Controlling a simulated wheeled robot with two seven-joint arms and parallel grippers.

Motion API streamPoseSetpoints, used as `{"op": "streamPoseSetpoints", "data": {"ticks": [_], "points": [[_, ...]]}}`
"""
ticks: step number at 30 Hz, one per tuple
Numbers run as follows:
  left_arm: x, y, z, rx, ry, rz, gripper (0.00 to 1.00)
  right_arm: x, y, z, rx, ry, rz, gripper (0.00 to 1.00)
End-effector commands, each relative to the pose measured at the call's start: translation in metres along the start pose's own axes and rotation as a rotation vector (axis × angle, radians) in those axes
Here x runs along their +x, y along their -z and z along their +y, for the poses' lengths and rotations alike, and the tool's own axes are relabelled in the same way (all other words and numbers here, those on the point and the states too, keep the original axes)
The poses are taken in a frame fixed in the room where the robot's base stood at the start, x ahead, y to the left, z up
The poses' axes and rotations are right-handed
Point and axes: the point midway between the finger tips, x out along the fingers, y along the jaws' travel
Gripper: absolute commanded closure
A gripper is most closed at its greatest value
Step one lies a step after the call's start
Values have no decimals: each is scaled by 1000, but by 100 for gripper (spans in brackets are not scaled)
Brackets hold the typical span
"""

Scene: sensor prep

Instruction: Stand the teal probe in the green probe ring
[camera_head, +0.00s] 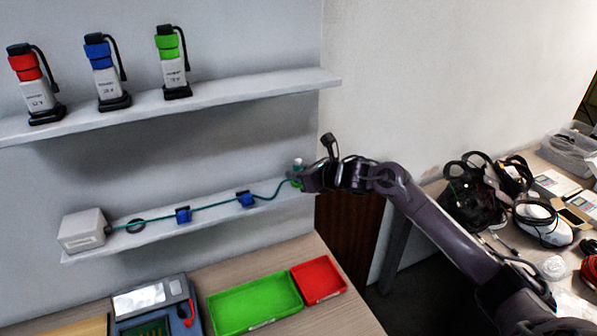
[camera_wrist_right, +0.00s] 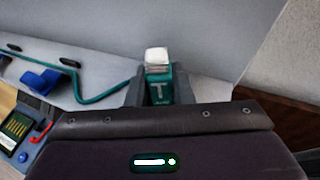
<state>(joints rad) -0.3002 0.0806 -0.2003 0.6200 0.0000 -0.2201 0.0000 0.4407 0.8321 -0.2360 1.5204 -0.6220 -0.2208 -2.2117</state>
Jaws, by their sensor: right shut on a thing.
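The teal probe (camera_wrist_right: 160,90) has a white top and a "T" on its side. In the right wrist view it stands roughly upright between the two fingers of my right gripper (camera_wrist_right: 160,95), which is shut on it. In the head view my right gripper (camera_head: 300,176) is at the right end of the lower shelf, with the probe's pale top (camera_head: 298,162) showing above it. A bit of green, seemingly the green probe ring (camera_head: 295,184), shows right at the fingers. The gripper hides most of it, so I cannot tell whether the probe is inside it. My left gripper is out of view.
A teal cable (camera_head: 215,204) runs from a grey box (camera_head: 83,230) through two blue clips (camera_head: 183,215) along the lower shelf (camera_head: 160,232). Red, blue and green-topped devices stand on the upper shelf (camera_head: 220,93). A green tray (camera_head: 255,305) and red tray (camera_head: 319,281) lie below.

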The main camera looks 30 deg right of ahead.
Motion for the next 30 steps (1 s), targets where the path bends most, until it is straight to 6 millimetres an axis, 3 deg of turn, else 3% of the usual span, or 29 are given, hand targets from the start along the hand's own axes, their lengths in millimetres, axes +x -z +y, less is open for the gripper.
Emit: {"op": "streamPoseSetpoints", "data": {"ticks": [2,3,8,20,30], "points": [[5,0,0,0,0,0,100,1,3,0,-1,0,-1,100],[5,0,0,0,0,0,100,1,3,0,-1,0,0,78],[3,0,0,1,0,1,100,1,2,0,0,0,0,58],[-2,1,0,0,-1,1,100,-2,-2,0,0,1,1,58],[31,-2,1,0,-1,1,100,-65,6,0,-8,2,7,58]]}}
